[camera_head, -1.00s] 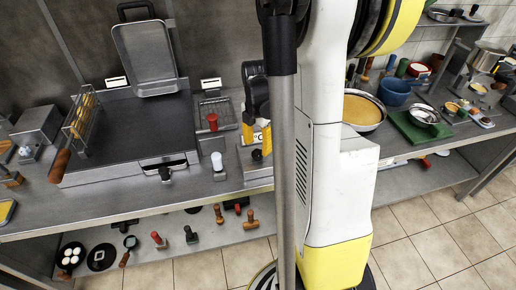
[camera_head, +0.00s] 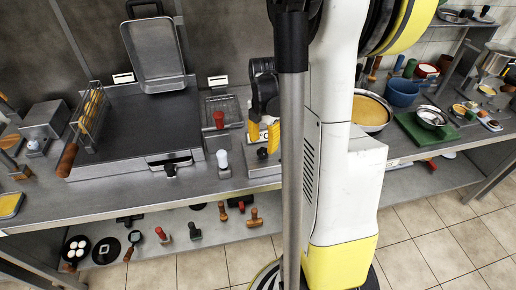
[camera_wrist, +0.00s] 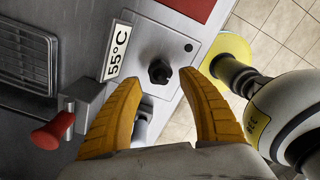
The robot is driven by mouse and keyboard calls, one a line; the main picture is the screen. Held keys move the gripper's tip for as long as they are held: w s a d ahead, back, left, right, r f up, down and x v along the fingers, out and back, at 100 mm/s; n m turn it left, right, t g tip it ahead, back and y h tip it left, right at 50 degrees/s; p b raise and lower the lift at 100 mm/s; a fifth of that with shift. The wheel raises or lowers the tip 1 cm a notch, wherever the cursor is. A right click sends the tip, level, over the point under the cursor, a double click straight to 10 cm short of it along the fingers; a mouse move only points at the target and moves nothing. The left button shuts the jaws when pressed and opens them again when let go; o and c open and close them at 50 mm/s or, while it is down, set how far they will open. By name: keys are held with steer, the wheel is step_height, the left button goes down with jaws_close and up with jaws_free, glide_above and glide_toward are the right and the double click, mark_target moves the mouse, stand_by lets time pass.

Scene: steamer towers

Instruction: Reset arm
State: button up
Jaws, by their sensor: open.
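My gripper (camera_head: 263,126) has orange-yellow fingers and a black body. In the head view it hangs over the grey counter, right of the griddle, partly beside my pale arm column. In the wrist view my gripper (camera_wrist: 158,80) is open, its two fingers curving apart with nothing between them. A black knob (camera_wrist: 160,72) on a metal panel shows between and beyond the fingertips; contact cannot be told. A "55°C" label (camera_wrist: 117,50) is left of the knob. My own arm link shows at the right of the wrist view.
A red-handled part (camera_head: 219,120) and a white-knobbed part (camera_head: 222,158) stand left of my gripper. The griddle (camera_head: 140,120) with a raised tray (camera_head: 155,50) is farther left. A yellow-filled pan (camera_head: 371,112), blue pot (camera_head: 402,93) and green board (camera_head: 424,128) are right. Tiled floor lies in front.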

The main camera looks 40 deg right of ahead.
steer(key=s+a+r+m+t, duration=0.1)
steer(key=a+r+m+t, duration=0.1)
steer(key=a+r+m, duration=0.2)
steer(key=s+a+r+m+t, duration=0.2)
steer(key=a+r+m, duration=0.3)
steer(key=a, duration=0.7)
steer(key=s+a+r+m+t, duration=0.2)
steer(key=a+r+m, duration=0.2)
steer(key=a+m, duration=0.4)
steer(key=shift+a+r+m+t+b, duration=0.2)
steer(key=shift+a+m+t+b, duration=0.1)
steer(key=shift+a+t+b, duration=0.15)
steer(key=shift+s, duration=0.1)
